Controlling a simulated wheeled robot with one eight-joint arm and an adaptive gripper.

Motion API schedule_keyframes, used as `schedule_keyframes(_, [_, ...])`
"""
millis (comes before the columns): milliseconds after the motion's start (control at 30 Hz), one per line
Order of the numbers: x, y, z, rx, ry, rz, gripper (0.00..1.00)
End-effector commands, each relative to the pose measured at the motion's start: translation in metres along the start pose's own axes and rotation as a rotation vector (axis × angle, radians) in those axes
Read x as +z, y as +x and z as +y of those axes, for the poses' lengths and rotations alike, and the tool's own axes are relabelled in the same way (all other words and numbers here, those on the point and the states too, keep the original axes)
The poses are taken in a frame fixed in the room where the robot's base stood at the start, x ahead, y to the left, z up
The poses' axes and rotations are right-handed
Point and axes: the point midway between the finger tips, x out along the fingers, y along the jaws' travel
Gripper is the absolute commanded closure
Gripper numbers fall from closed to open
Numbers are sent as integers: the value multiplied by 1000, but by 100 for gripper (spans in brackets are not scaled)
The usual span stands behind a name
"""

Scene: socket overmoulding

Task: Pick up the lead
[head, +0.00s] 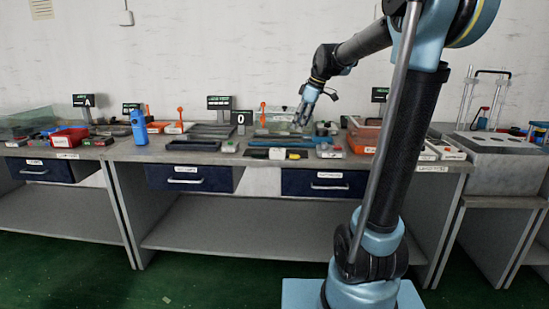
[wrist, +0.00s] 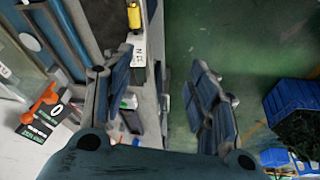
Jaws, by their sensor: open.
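I cannot make out the lead for certain in either view; it may be too small or hidden among the bench items. My gripper (head: 304,114) is above the back part of the middle workbench (head: 130,152), near the small trays and fixtures. In the wrist view, my gripper (wrist: 160,75) has its two blue-grey fingers spread wide apart, with nothing held between them. The bench edge and the green floor show between and beyond the fingers.
A blue upright device (head: 139,127) and a red bin (head: 69,137) stand on the left. An orange-handled clamp (wrist: 42,103) beside a dark sign (wrist: 40,125) shows in the wrist view. Blue crates (wrist: 292,97) are on the floor side. Dark-blue drawers (head: 315,182) hang under the bench.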

Motion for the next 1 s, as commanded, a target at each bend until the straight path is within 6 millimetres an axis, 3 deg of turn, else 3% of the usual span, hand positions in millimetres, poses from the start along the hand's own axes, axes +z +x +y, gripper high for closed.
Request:
schedule_keyframes(200, [-40, 4, 38, -16, -159, 39, 47])
schedule_keyframes(467, [-54, 17, 49, -20, -216, 53, 47])
schedule_keyframes(1000, [-59, 108, 46, -20, -215, 53, 47])
